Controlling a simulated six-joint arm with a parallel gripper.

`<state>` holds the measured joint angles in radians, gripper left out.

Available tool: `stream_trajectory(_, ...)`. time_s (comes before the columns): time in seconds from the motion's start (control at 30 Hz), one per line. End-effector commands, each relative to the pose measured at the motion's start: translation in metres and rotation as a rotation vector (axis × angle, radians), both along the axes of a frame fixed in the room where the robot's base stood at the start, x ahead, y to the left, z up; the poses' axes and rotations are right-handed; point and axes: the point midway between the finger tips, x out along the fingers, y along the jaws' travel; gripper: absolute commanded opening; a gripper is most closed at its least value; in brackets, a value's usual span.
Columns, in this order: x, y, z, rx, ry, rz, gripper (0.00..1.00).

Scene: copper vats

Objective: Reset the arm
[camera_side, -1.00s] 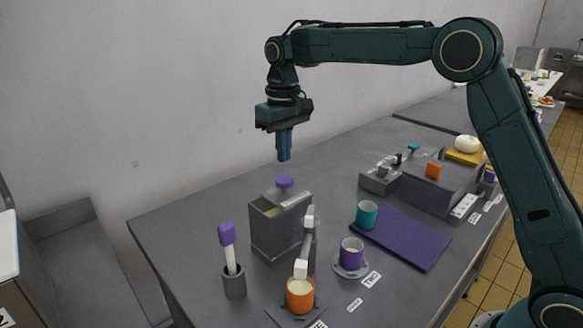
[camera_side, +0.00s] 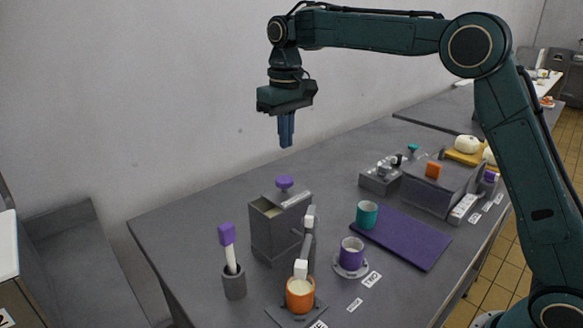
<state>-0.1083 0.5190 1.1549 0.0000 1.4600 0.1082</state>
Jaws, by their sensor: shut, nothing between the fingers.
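My gripper (camera_side: 286,143) hangs pointing down in the air, high above the back of the grey table. Its fingers are together with nothing between them. It is above and apart from the grey box-shaped vat (camera_side: 276,231), which has a purple knob (camera_side: 284,182) at its top. No object touches the gripper.
An orange cup (camera_side: 300,300), a purple cup (camera_side: 351,256) and a teal cup (camera_side: 367,213) stand at the front and middle. A purple-topped tool (camera_side: 228,240) stands upright in a grey holder (camera_side: 234,286). A purple mat (camera_side: 415,243) lies right of centre. The table's back left is clear.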

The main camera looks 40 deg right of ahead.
Motion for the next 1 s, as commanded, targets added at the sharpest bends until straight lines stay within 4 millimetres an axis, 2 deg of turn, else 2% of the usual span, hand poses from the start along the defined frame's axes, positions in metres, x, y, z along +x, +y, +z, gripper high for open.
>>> stream_trajectory(0.27,-0.035,-0.010,0.026,0.005,-0.057,-0.002,0.00)
stream_trajectory(0.5,-0.083,-0.022,0.048,0.010,-0.126,-0.001,0.00)
stream_trajectory(0.73,-0.133,-0.031,0.058,0.012,-0.193,-0.001,0.00)
stream_trajectory(1.0,-0.193,-0.041,0.057,0.012,-0.272,-0.001,0.00)
